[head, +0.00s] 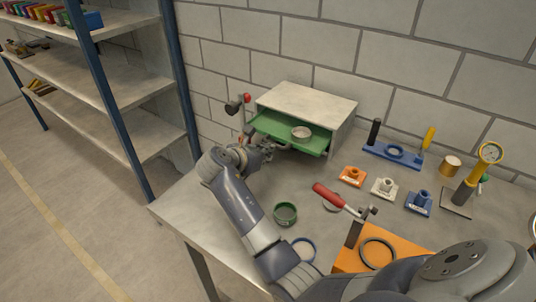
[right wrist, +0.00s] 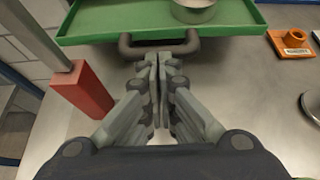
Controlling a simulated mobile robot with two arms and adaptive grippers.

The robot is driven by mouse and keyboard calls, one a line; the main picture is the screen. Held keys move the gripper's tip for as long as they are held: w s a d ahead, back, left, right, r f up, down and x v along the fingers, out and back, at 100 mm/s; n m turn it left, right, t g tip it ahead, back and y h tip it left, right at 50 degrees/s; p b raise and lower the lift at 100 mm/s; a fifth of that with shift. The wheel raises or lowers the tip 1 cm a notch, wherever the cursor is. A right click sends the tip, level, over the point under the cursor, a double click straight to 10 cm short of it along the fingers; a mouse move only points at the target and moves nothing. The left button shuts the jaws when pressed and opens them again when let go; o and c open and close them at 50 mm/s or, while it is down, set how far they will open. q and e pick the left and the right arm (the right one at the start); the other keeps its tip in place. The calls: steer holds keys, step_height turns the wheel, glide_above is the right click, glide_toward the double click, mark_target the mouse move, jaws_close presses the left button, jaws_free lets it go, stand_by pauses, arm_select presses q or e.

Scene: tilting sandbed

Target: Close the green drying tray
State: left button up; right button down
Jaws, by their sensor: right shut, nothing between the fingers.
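The green drying tray (head: 277,128) sticks out of the front of a pale cabinet (head: 308,103) on the workbench. A round metal dish (head: 301,132) sits on the tray; it also shows in the right wrist view (right wrist: 194,11). In that view the tray's front edge (right wrist: 100,38) carries a dark handle (right wrist: 160,50). My right gripper (right wrist: 158,58) is shut and empty, its fingertips right at the middle of the handle. I cannot tell whether they touch it. In the head view the right gripper (head: 266,148) is small, in front of the tray. My left gripper is not in view.
A red block on a post (right wrist: 82,90) stands close left of my right gripper. Orange (head: 352,176), white and blue fixtures stand to the right. A green-rimmed cup (head: 285,213) and a red-handled clamp (head: 330,195) lie nearer. Shelves (head: 110,90) stand left.

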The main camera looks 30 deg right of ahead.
mark_target(284, 136)
steer(key=shift+a+r, duration=0.1)
steer(key=shift+a, duration=0.05)
steer(key=shift+d+r+p, duration=0.15)
steer(key=shift+d+p, duration=0.1)
steer(key=shift+p, duration=0.2)
steer(key=d+p, duration=0.1)
steer(key=w+d+p, duration=0.1)
steer(key=d+p, duration=0.1)
steer(key=shift+w+d+r+p, duration=0.25)
steer(key=shift+d+r+p, duration=0.05)
steer(key=d, duration=0.1)
steer(key=w+d, duration=0.1)
steer(key=d+f, duration=0.1)
steer(key=d, duration=0.1)
steer(key=shift+w+p, duration=0.35)
steer(key=shift+p, duration=0.05)
steer(key=shift+d, duration=0.15)
steer(key=shift+r, duration=0.1)
